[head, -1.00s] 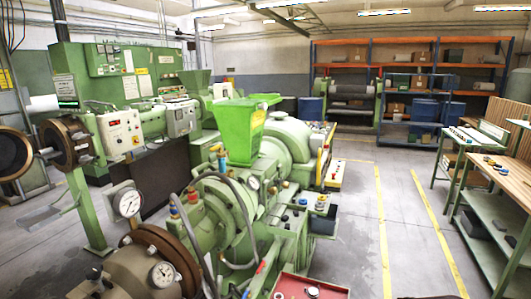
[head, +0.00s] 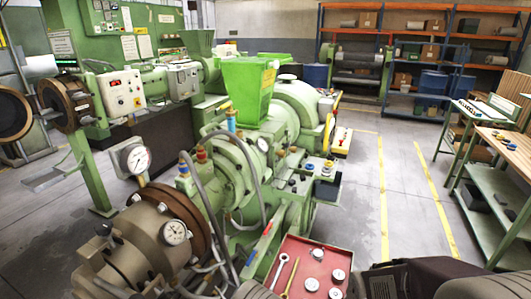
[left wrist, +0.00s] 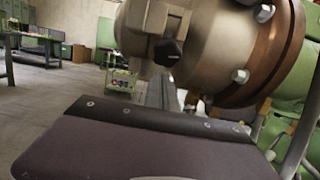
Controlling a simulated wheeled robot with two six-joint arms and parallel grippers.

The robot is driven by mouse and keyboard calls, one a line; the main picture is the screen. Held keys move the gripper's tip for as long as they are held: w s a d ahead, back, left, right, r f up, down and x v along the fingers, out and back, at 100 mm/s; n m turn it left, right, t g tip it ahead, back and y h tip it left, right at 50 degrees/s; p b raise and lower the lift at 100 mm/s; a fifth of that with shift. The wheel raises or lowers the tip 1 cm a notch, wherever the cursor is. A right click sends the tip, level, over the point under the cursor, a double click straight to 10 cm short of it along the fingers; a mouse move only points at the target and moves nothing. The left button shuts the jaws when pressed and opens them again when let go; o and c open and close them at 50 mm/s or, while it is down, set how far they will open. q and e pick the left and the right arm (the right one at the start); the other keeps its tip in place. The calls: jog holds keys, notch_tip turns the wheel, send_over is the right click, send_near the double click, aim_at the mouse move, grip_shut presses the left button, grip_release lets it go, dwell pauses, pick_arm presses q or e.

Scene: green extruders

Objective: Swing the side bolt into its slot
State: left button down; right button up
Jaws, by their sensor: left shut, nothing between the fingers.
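The extruder's brown-grey head (head: 130,250) with its rust-brown flange (head: 175,215) is at the lower left of the head view. A dark knob-like bolt (head: 104,230) sticks out of its side. In the left wrist view the head (left wrist: 215,45) fills the upper right, and a dark bolt end (left wrist: 168,50) stands out from it. I cannot tell for sure which bolt is the side bolt, and I see no clear slot. My left gripper (left wrist: 150,120) shows as a dark plate below the head, apart from the bolt, shut and empty. My right gripper's fingers are not seen.
A red tray (head: 315,262) with round parts and wrenches stands right of the extruder. Pressure gauges (head: 136,158) and grey hoses (head: 205,200) are close to the head. Clear floor (head: 350,200) lies to the right, before a workbench (head: 500,150).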

pick_arm(q)
jog(key=b+v, duration=0.2)
jog(key=v, duration=0.4)
jog(key=shift+d+f+b, duration=0.15)
jog(key=shift+d+b, duration=0.15)
jog(key=shift+d, duration=0.1)
